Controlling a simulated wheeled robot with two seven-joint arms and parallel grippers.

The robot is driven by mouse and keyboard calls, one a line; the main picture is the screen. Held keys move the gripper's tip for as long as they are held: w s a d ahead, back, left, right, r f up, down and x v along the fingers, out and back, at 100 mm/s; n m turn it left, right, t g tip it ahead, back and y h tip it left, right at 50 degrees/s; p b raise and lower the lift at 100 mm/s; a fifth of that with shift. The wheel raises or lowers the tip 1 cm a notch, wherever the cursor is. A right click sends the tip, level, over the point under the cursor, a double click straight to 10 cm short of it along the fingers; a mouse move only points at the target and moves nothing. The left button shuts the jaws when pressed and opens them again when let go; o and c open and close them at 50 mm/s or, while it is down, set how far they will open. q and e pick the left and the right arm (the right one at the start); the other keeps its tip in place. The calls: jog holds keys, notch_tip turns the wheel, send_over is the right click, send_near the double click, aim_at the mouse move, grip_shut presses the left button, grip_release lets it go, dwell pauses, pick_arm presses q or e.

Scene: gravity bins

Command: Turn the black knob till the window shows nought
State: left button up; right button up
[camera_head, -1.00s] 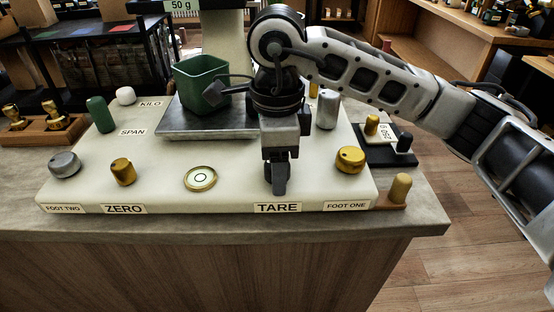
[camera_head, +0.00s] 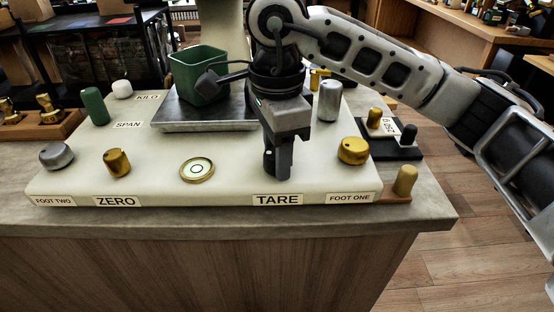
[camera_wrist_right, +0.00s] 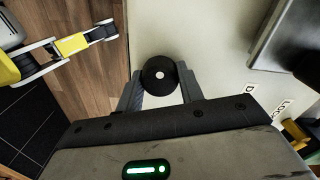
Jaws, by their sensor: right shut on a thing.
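The black knob (camera_wrist_right: 160,76) has a white dot at its centre in the right wrist view. It stands on the cream scale housing (camera_head: 225,190), behind the TARE label (camera_head: 277,199). My right gripper (camera_head: 278,165) points down there and is shut on the knob, with one finger on either side (camera_wrist_right: 160,84). In the head view the gripper mostly hides the knob. The readout window is out of frame, so its present figure cannot be read. My left gripper is not seen.
Near the gripper are a brass knob (camera_head: 353,151), a round bubble level (camera_head: 197,170) and a silver post (camera_head: 329,101). Behind stands a green cup (camera_head: 199,76) on the weighing plate (camera_head: 171,119). A brass ZERO knob (camera_head: 117,163) and a silver knob (camera_head: 56,156) are to the left.

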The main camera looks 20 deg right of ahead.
jog(key=shift+f+n+b, duration=0.1)
jog(key=shift+n+b, duration=0.75)
jog(key=shift+n, duration=0.35)
jog(key=shift+n+b, duration=0.45)
jog(key=shift+n, duration=0.35)
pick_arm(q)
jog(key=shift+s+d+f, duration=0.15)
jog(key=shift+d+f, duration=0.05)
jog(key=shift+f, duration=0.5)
pick_arm(e)
jog(key=shift+n, duration=0.3)
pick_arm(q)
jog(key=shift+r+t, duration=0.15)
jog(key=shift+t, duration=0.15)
pick_arm(e)
jog(key=o, duration=1)
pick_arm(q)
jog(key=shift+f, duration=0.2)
